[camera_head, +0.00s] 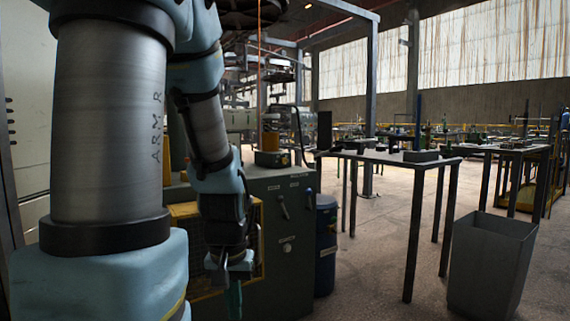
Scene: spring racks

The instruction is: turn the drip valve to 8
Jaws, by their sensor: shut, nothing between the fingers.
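My gripper (230,268) hangs low in front of the dark green machine cabinet (296,262), at the end of my arm. Its fingers look shut, with nothing seen held, though they are small and dark here. An amber cup (270,141) sits on a small green box (271,159) on the cabinet top, above and right of my gripper and apart from it. I cannot tell for sure whether this is the drip valve. No numbers or setting can be read. My arm hides much of the cabinet's left side.
The cabinet front has levers (283,207) and a round knob (287,248). A blue drum (326,245) stands just right of it. A table (390,157) with small parts and a grey bin (490,265) stand further right. Open floor (375,280) lies between drum and bin.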

